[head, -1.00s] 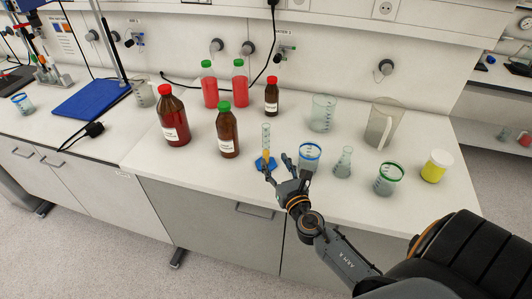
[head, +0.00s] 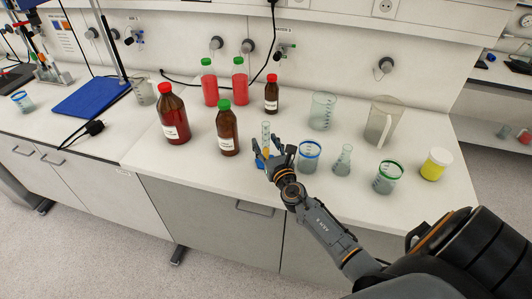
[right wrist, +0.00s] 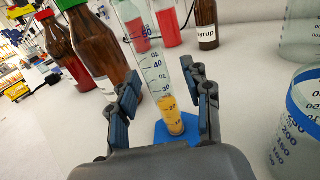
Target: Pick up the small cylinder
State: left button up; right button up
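The small cylinder is a clear graduated cylinder (head: 266,134) with a blue foot, upright near the front edge of the bench. In the right wrist view the cylinder (right wrist: 158,76) has orange liquid in its lower part and blue scale marks. My right gripper (head: 273,155) is at the cylinder, low over the bench. In the right wrist view its two fingers are apart, one on each side of the cylinder, with visible gaps. The gripper hides part of the lower cylinder and foot in the head view. My left gripper is not in view.
A blue-rimmed beaker (head: 309,156) and a small flask (head: 343,160) stand just right of the gripper. A green-capped brown bottle (head: 228,130) stands to the left. Red-liquid bottles, a large beaker (head: 322,112) and a pitcher (head: 382,122) stand behind.

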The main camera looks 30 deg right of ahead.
aim_at(267, 136)
grip_shut()
jog(key=shift+r, duration=0.3)
notch_tip(267, 136, up, 4)
jog(key=p, duration=0.3)
jog(key=shift+s+f, duration=0.1)
jog(key=shift+f, duration=0.1)
jog(key=s+a+r+p, duration=0.3)
jog(key=s+r, duration=0.5)
jog(key=s, duration=0.5)
jog(key=shift+s+a+r+p, duration=0.2)
jog(key=shift+a+r+p, duration=0.15)
jog(key=shift+r+p, duration=0.05)
